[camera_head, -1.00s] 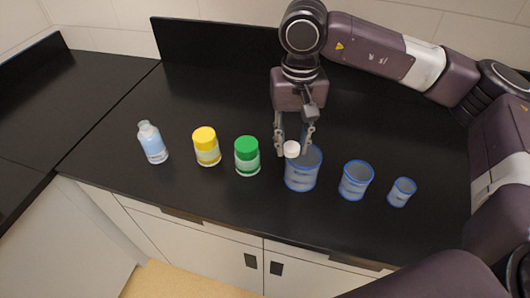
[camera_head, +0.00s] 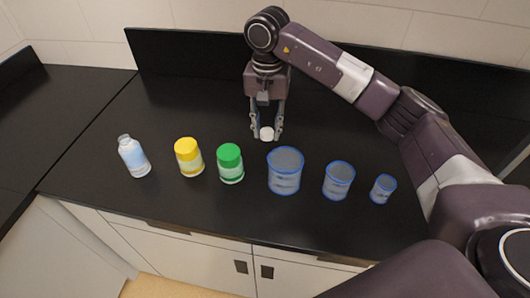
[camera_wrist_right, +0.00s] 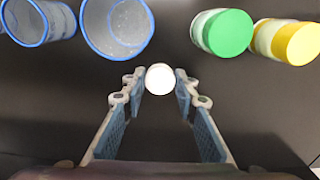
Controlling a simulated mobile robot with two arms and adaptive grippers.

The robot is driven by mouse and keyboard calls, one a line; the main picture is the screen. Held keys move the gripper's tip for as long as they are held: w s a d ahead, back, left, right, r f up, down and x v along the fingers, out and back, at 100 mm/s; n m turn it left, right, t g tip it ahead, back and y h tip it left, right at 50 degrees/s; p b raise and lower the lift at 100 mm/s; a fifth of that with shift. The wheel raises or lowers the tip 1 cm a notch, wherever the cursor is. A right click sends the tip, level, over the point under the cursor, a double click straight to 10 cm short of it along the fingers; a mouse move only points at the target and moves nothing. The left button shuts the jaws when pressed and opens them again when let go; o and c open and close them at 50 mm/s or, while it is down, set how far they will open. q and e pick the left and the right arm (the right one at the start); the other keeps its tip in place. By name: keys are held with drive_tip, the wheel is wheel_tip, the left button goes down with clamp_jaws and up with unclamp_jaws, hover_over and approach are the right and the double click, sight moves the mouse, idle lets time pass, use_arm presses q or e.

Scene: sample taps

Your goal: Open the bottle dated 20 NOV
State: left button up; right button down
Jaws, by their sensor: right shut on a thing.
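A clear bottle (camera_head: 134,157) with pale blue contents stands at the left of the black counter; no cap shows on its neck. A yellow-lidded jar (camera_head: 188,157) and a green-lidded jar (camera_head: 230,163) stand to its right. I cannot read a date on any label. My right gripper (camera_head: 267,131) is shut on a small white cap (camera_head: 267,134), low over the counter behind the row. The right wrist view shows the cap (camera_wrist_right: 160,79) between the fingertips (camera_wrist_right: 159,82). Whether the cap touches the counter is unclear. My left gripper is not in view.
Three blue-rimmed beakers, large (camera_head: 286,172), medium (camera_head: 338,181) and small (camera_head: 382,189), stand to the right of the jars. The counter (camera_head: 190,105) is clear behind the row, up to a black backsplash (camera_head: 190,57). Its front edge lies close before the row.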

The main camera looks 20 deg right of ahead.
drive_tip(key=p, duration=0.1)
hover_over(267, 163)
wheel_tip(267, 163, down, 7)
drive_tip(key=shift+r, duration=0.2)
wheel_tip(267, 163, down, 4)
drive_tip(key=shift+p, duration=0.75)
drive_tip(key=shift+f, duration=0.1)
drive_tip(key=shift+f, duration=0.15)
drive_tip(key=c, duration=1.5)
unclamp_jaws()
